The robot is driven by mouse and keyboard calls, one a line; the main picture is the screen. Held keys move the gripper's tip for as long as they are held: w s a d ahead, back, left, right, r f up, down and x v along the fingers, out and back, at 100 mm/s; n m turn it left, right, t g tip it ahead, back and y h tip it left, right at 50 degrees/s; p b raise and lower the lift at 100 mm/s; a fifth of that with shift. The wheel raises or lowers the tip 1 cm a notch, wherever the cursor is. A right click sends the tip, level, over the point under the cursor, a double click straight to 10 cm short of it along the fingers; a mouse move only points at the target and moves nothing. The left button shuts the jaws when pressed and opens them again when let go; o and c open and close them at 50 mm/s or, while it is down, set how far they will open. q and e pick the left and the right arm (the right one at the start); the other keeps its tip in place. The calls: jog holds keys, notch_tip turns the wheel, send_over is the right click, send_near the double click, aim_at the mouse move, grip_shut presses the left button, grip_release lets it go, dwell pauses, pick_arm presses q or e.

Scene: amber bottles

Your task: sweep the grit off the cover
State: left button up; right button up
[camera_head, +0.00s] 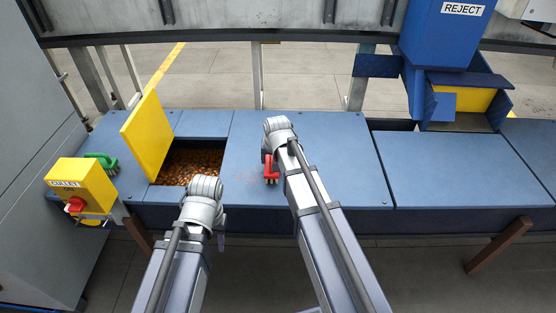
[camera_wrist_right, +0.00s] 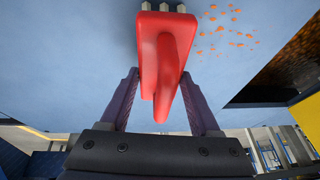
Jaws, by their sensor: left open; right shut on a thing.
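The blue cover (camera_head: 335,150) is the flat panel in the middle of the bench. Orange grit (camera_wrist_right: 222,30) lies scattered on it beside the brush in the right wrist view; in the head view it is only a faint reddish speckle (camera_head: 240,182) left of the brush. My right gripper (camera_wrist_right: 160,80) is shut on a red brush (camera_wrist_right: 163,50), which shows in the head view (camera_head: 270,170) over the cover. I cannot tell whether its bristles touch the cover. My left gripper (camera_head: 221,241) is open and empty at the bench's front edge, its fingers mostly hidden.
Left of the cover is an open hatch full of amber pieces (camera_head: 195,163), with a raised yellow lid (camera_head: 148,135). A green brush (camera_head: 101,161) and a yellow box with a red knob (camera_head: 82,188) stand far left. A blue reject chute (camera_head: 440,40) stands back right.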

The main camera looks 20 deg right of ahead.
jog(key=shift+w+a, duration=0.1)
jog(key=shift+a, duration=0.3)
jog(key=shift+w+a+f, duration=0.1)
jog(key=shift+w+a, duration=0.1)
jog(key=shift+a, duration=0.4)
jog(key=shift+w+a, duration=0.15)
jog(key=shift+a, duration=0.45)
jog(key=shift+w+a, duration=0.1)
jog(key=shift+a, duration=0.35)
jog(key=shift+w+a, duration=0.25)
jog(key=shift+a, duration=0.55)
jog(key=shift+w+a, duration=0.2)
jog(key=shift+a, duration=0.6)
jog(key=shift+a, duration=0.1)
jog(key=shift+w+a, duration=0.25)
jog(key=shift+a, duration=0.5)
jog(key=shift+w+a, duration=0.2)
jog(key=shift+a, duration=0.55)
jog(key=shift+a, duration=0.1)
